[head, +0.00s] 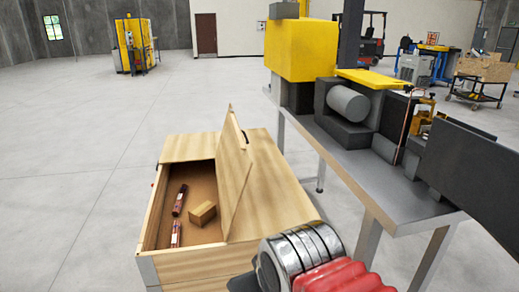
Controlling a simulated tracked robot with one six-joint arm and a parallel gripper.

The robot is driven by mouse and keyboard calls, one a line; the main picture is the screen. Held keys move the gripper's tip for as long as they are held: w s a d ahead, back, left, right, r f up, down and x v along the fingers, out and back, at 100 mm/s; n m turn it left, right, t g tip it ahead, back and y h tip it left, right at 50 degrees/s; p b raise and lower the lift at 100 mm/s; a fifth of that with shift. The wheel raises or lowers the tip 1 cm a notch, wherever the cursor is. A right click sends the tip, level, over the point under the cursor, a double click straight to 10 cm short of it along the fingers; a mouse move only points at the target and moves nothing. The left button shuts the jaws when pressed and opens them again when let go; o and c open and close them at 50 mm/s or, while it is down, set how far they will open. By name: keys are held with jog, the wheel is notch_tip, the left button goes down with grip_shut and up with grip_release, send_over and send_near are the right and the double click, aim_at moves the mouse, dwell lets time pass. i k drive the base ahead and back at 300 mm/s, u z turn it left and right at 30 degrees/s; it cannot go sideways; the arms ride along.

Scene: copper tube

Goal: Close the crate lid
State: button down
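The wooden crate (154,212) stands on the floor left of centre. Its lid (233,172) is a plank panel standing open, tilted up steeply along the right side of the opening. A small dark fitting shows near the lid's upper edge. Inside the crate lie a small cardboard box (202,213) and two dark red printed tubes (180,200). Part of my arm, with silver rings and a red ribbed sleeve, shows at the bottom, in front of the crate's near right corner. My gripper's fingers are not in view.
A grey metal workbench (365,175) with a yellow and grey machine (302,52) stands close to the crate's right. Open concrete floor (60,180) lies to the left. A yellow machine (133,45), a forklift (370,42) and carts stand far back.

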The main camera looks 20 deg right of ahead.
aim_at(234, 161)
jog(key=i, duration=0.85)
jog(key=u, duration=0.05)
